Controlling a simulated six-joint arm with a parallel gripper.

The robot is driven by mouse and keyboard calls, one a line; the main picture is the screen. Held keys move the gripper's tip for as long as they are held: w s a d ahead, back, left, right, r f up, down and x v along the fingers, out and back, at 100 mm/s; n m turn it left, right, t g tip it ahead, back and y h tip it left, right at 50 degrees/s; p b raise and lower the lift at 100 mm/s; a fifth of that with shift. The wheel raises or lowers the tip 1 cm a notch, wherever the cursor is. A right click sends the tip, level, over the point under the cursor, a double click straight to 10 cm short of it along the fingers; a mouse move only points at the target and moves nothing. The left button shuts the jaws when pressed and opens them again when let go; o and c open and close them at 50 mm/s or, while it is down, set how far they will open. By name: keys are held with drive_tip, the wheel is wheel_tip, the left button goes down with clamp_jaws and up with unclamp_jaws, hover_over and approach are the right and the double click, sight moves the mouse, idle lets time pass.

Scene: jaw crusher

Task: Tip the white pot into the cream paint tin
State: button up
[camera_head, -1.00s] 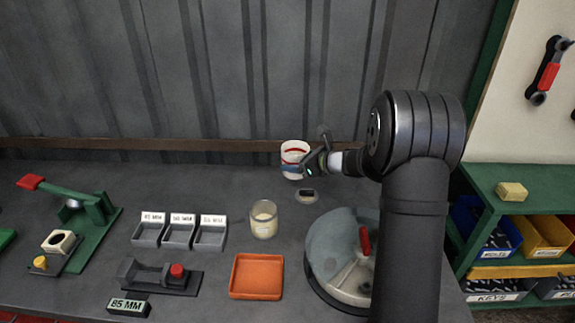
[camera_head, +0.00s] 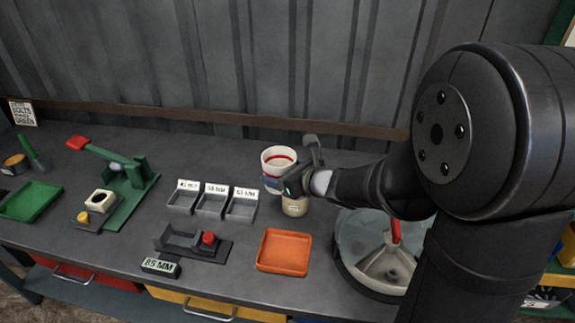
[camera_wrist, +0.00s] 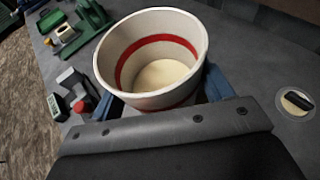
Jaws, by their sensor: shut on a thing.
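The white pot (camera_head: 279,155) with a red band is held up in the head view, mouth facing up and roughly upright. My gripper (camera_head: 286,187) is shut on its side. In the wrist view the pot (camera_wrist: 118,42) fills the middle, with blue finger pads (camera_wrist: 216,84) at its sides. Its inside shows a red band and a cream-coloured bottom. The cream paint tin (camera_head: 295,207) stands on the bench, just below the pot and gripper in the head view. Its top is hidden behind my gripper, and I cannot make it out in the wrist view.
An orange tray (camera_head: 284,251) lies in front of the tin, with labelled grey bins (camera_head: 211,204) to the left. A round machine (camera_head: 377,270) with a red handle stands right, partly behind my arm. A disc with a dark knob (camera_wrist: 296,102) lies on the bench.

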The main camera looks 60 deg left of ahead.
drive_tip(key=shift+f, duration=1.2)
drive_tip(key=shift+s+r+m+g, duration=0.35)
drive_tip(key=shift+m+g, duration=0.35)
drive_tip(key=shift+m, duration=0.3)
drive_tip(key=shift+s+f+m+g, duration=0.15)
drive_tip(key=shift+s+m+g, duration=0.15)
drive_tip(key=shift+m+g, duration=0.35)
drive_tip(key=shift+s+d+f+m+g, duration=0.15)
drive_tip(key=shift+f+m+g, duration=0.3)
drive_tip(key=shift+f+m, duration=0.5)
drive_tip(key=shift+f+m+g, duration=0.1)
drive_tip(key=shift+m+g, duration=0.5)
drive_tip(key=shift+m, duration=0.4)
drive_tip(key=shift+m+g+y, duration=0.4)
drive_tip(key=shift+m+g, duration=0.1)
drive_tip(key=shift+m, duration=0.4)
drive_tip(key=shift+w+r+m+g+y, duration=0.15)
drive_tip(key=shift+w+r+m+g, duration=0.05)
drive_tip(key=shift+m, duration=0.35)
drive_tip(key=shift+w+r+m+g+y, duration=0.15)
drive_tip(key=shift+w+m+g, duration=0.05)
drive_tip(key=shift+m, duration=0.35)
drive_tip(key=shift+w+m+y, duration=0.3)
drive_tip(key=shift+w+m, duration=0.05)
drive_tip(key=shift+m, duration=0.65)
drive_tip(key=shift+w+a+f+m+g+y, duration=0.25)
drive_tip(key=shift+w+m+g+y, duration=0.15)
drive_tip(key=shift+m, duration=0.5)
